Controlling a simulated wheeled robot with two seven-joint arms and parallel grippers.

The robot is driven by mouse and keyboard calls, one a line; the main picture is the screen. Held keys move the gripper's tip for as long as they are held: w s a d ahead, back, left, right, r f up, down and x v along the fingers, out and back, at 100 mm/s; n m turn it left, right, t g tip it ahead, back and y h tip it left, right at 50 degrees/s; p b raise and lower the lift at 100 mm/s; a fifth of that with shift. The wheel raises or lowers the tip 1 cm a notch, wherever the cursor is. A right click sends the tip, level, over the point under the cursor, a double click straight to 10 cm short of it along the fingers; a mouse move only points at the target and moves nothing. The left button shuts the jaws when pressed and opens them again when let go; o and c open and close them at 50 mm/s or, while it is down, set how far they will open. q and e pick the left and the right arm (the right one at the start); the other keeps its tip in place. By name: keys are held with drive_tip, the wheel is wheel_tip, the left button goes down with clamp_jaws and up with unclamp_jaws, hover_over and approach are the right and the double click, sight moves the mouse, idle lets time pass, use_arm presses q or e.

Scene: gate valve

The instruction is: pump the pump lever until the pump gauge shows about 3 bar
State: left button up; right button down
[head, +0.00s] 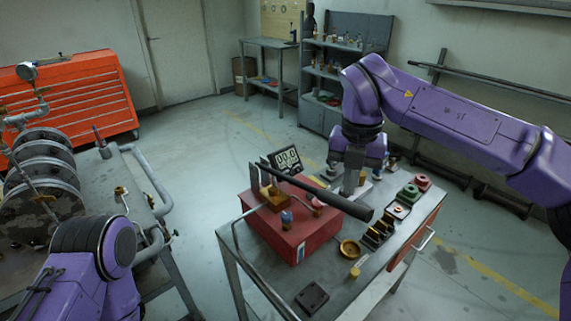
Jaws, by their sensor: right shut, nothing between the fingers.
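The pump is a red box (285,232) on a grey wheeled bench. Its black pump lever (335,198) runs from the pivot at the box's upper left out to the right, sloping down to a thick end. My right gripper (349,190) points down just behind the outer part of the lever and is shut. Its fingertips are partly hidden by the lever, and I cannot tell whether they touch it. My left arm shows at the lower left, its gripper out of view.
On the bench, a brass dish (349,249), a black block (312,297) and green and red round parts (409,194) lie near the pump. Pipes and large flanges (45,165) stand at the left.

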wheel_tip(320, 180, down, 9)
drive_tip(key=b, duration=0.7)
drive_tip(key=shift+b, duration=0.3)
drive_tip(key=shift+f, duration=0.1)
wheel_tip(320, 180, up, 7)
drive_tip(key=p, duration=0.6)
drive_tip(key=shift+r, duration=0.2)
drive_tip(key=shift+s+f, duration=0.1)
drive_tip(key=shift+f, duration=0.15)
drive_tip(key=shift+w, duration=0.2)
drive_tip(key=shift+s, duration=0.1)
idle(0.6)
